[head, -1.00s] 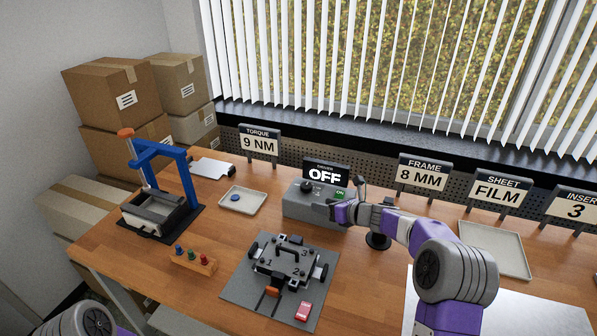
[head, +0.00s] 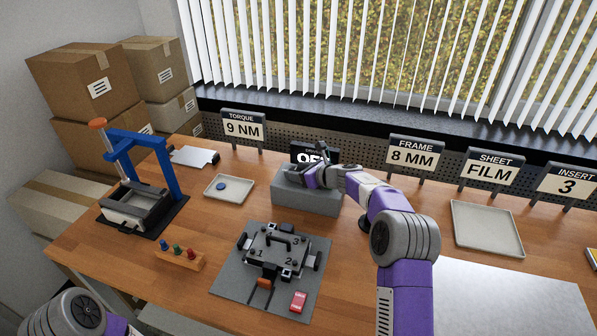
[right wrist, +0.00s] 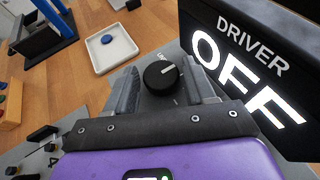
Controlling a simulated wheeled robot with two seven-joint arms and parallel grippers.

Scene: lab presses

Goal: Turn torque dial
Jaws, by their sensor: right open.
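The torque dial (right wrist: 160,77) is a round black knob with a white pointer line, on the grey driver box (head: 308,201). In the right wrist view it shows between the two fingers of my right gripper (right wrist: 161,66), which is open. Whether the fingers touch it cannot be told. In the head view my right gripper (head: 296,172) is over the left top of the box and hides the dial. The driver display (right wrist: 245,75) reads OFF. The torque sign (head: 243,128) reads 9 NM. My left gripper is out of view.
A tray with a blue disc (head: 229,188) lies left of the box. A blue-framed press (head: 143,190) stands at the left.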

